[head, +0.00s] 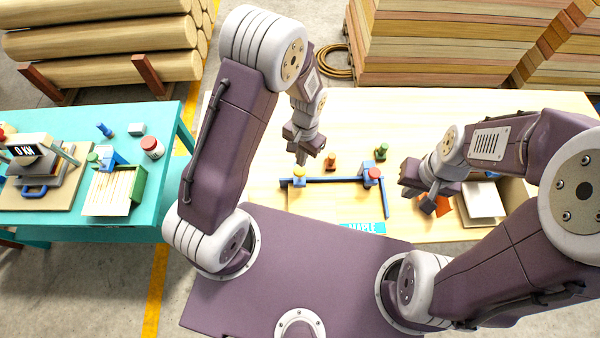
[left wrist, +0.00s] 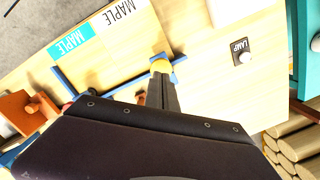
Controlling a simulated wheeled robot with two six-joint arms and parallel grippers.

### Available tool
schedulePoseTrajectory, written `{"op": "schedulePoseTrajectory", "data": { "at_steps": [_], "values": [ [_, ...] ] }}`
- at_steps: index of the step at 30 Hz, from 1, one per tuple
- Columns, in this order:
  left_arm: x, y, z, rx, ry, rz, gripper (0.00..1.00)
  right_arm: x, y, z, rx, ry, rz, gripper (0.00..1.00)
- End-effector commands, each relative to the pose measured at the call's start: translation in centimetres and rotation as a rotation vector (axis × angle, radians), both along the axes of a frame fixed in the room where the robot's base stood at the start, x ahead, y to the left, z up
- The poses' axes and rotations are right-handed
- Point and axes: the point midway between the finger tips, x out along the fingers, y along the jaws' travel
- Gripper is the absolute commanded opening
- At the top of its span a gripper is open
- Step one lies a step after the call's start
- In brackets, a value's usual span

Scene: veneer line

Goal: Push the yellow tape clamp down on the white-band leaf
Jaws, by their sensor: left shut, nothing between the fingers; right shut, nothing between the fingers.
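The yellow tape clamp (head: 299,173) is a round yellow cap at the left end of a blue rail (head: 335,180) on the light wood table. It also shows in the left wrist view (left wrist: 160,66). My left gripper (head: 303,160) is shut and empty, pointing down just above or at the cap; whether they touch I cannot tell. In the left wrist view its fingertips (left wrist: 162,82) meet the cap's edge. A white MAPLE label (left wrist: 118,12) lies beyond a teal one (left wrist: 70,45); the leaf edges are hard to make out. My right gripper (head: 430,205) is shut and empty, at the right.
A red cap (head: 372,174) sits at the rail's right corner. Small orange (head: 331,161) and green (head: 381,152) pieces stand behind the rail. A box with white sheets (head: 483,200) is at the right. A teal table (head: 160,120) with tools stands left.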

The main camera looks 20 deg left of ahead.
Motion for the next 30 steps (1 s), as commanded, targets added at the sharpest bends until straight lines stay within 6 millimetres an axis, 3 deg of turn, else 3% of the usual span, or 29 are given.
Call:
{"op": "schedulePoseTrajectory", "data": {
  "at_steps": [1, 7, 20, 28, 30],
  "values": [
    [-0.1, 0.1, -1.5, 0.0, 0.001, 0.0, 0.0, 0.0, 0.0, -1.4, 0.0, 0.0, 0.0, 0.0],
    [-0.3, 0.2, -3.9, 0.0, 0.001, 0.0, 0.0, 0.0, 0.0, -3.4, 0.0, 0.0, 0.0, 0.0],
    [-0.4, 0.2, -4.1, 0.0, 0.001, 0.0, 0.0, 0.0, 0.0, -3.6, 0.0, 0.0, 0.0, 0.0],
    [-0.4, 0.2, -7.0, 0.001, 0.002, 0.0, 0.0, 0.0, 0.0, -5.9, 0.0, 0.0, 0.0, 0.0],
    [-0.4, 0.2, -6.2, 0.0, 0.001, 0.0, 0.0, 0.0, 0.0, -5.2, 0.0, 0.0, 0.0, 0.0]
  ]
}}
